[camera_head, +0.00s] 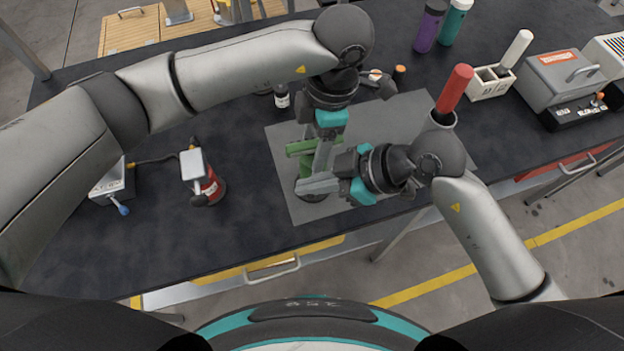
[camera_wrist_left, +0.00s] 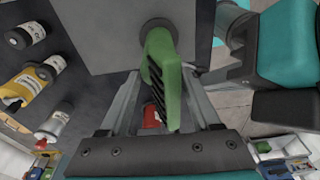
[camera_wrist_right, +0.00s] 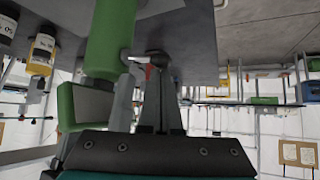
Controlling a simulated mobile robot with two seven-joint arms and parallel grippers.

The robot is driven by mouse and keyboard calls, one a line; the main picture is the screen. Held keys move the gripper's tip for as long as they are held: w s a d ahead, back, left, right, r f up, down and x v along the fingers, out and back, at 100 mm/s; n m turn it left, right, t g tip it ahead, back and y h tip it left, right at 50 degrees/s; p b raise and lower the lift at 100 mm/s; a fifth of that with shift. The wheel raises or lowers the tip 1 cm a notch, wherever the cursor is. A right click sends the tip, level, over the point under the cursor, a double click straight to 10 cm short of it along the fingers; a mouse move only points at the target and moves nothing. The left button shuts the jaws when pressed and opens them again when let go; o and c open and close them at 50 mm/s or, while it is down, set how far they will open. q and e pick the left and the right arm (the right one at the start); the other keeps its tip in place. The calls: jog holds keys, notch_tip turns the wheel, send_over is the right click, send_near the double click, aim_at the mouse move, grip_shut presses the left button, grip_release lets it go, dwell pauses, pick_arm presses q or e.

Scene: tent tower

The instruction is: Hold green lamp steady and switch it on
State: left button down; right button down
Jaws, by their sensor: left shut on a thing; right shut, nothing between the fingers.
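The green lamp (camera_head: 301,148) stands on the grey mat, its dark round base (camera_head: 312,194) partly hidden by my grippers. My left gripper (camera_head: 320,168) comes down from above and is shut on the lamp; the left wrist view shows the green lamp body (camera_wrist_left: 166,72) between its fingers. My right gripper (camera_head: 301,187) reaches in from the right, low by the base, and is shut and empty. In the right wrist view its fingertips (camera_wrist_right: 148,60) are beside the green post (camera_wrist_right: 110,38). A small red bit (camera_wrist_right: 148,72) shows there; I cannot tell whether they touch a switch.
The grey mat (camera_head: 420,115) lies on the dark table. A red-topped cylinder (camera_head: 455,88) stands behind my right arm. A red canister (camera_head: 212,187) and a box with a blue-tipped lever (camera_head: 115,185) stand left. Purple (camera_head: 429,27) and teal (camera_head: 455,22) bottles stand at the back.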

jog(key=shift+d+n+g, duration=0.3)
jog(key=shift+n+g, duration=0.3)
jog(key=shift+n, duration=0.15)
jog(key=shift+d+n+g, duration=0.25)
jog(key=shift+n+g, duration=0.35)
jog(key=shift+n, duration=0.15)
jog(key=shift+d+n+g, duration=0.3)
jog(key=shift+n+g, duration=0.3)
jog(key=shift+n, duration=0.1)
jog(key=shift+d+n+g, duration=0.25)
jog(key=shift+n+g, duration=0.35)
jog(key=shift+w+d+f+n, duration=0.1)
jog(key=shift+w+d+n, duration=0.15)
jog(key=shift+d, duration=0.25)
dwell(1.6)
jog(key=shift+s+d, duration=0.35)
jog(key=shift+d, duration=0.45)
